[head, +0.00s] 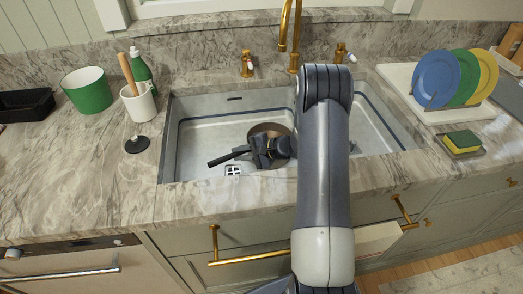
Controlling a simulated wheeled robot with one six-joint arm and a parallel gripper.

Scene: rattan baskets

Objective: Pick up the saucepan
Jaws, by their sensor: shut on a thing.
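The saucepan (268,129) is in the sink (205,128), near the middle. Its round brown body shows behind my gripper, and a dark handle sticks out to the left. My gripper (257,152) reaches down into the sink at the saucepan's near side and is shut on the saucepan, around where the handle meets the body. My arm comes from the lower right and hides part of the sink to the right. The exact contact of the fingers is too small and dark to make out. I cannot tell whether the saucepan touches the sink floor.
A gold tap (290,35) stands behind the sink. A green pot (87,90), a green bottle (140,68) and a white utensil cup (138,102) stand left. Colored plates in a rack (437,78) and a sponge (463,141) are right. The front counter edge is clear.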

